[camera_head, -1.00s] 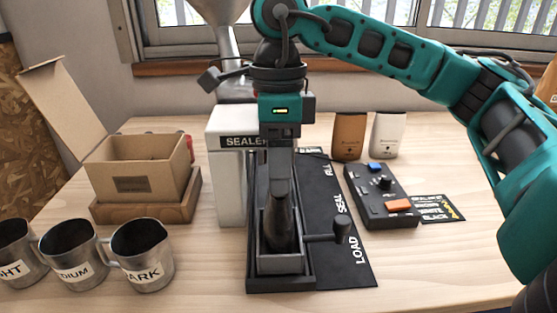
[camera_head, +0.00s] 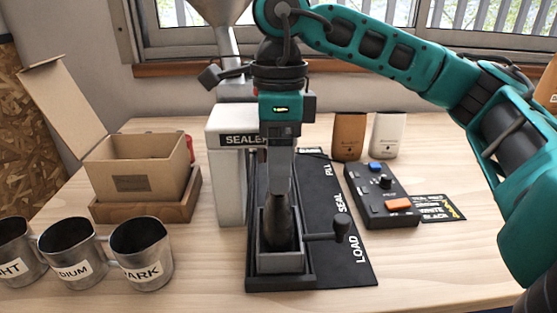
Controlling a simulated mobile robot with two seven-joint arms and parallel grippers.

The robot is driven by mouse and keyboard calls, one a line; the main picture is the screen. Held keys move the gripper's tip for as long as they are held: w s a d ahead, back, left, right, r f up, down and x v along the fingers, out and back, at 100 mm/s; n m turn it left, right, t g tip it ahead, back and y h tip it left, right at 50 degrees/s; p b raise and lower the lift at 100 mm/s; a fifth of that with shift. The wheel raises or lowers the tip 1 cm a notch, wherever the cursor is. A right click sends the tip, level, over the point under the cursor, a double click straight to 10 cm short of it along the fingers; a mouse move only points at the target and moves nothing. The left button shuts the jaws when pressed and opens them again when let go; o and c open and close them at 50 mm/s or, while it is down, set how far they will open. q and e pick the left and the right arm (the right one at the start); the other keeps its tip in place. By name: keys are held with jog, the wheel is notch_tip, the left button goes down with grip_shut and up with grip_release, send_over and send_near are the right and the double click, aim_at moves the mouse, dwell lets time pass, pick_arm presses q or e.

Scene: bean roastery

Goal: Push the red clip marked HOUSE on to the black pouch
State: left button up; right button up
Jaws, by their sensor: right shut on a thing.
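The black pouch (camera_head: 283,222) stands upright in the grey carriage (camera_head: 280,262) at the LOAD end of the sealer's track. My right gripper (camera_head: 281,185) points straight down over it and is shut at the pouch's top. The fingers hide much of the pouch's upper part. I cannot make out the red clip or the word HOUSE; a small red bit (camera_head: 190,147) shows behind the cardboard box, too hidden to identify. My left gripper is not in view.
The white sealer (camera_head: 228,190) stands left of the track. A handle (camera_head: 341,227) sticks out right of the carriage. A control box (camera_head: 381,195), brown pouch (camera_head: 349,135) and white pouch (camera_head: 387,134) are on the right. Three metal cups (camera_head: 142,252) and an open cardboard box (camera_head: 138,175) are left.

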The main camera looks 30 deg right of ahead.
jog(key=shift+s+a+f, duration=0.1)
jog(key=shift+s+f, duration=0.15)
jog(key=shift+f, duration=0.3)
jog(key=o, duration=1.3)
jog(key=shift+o, duration=0.4)
jog(key=shift+r, duration=0.1)
jog(key=shift+w+r+p, duration=0.25)
jog(key=shift+r+p, duration=0.75)
jog(key=shift+r, duration=0.2)
jog(key=shift+r+p, duration=1.7)
jog(key=shift+r, duration=0.7)
jog(key=shift+s, duration=0.1)
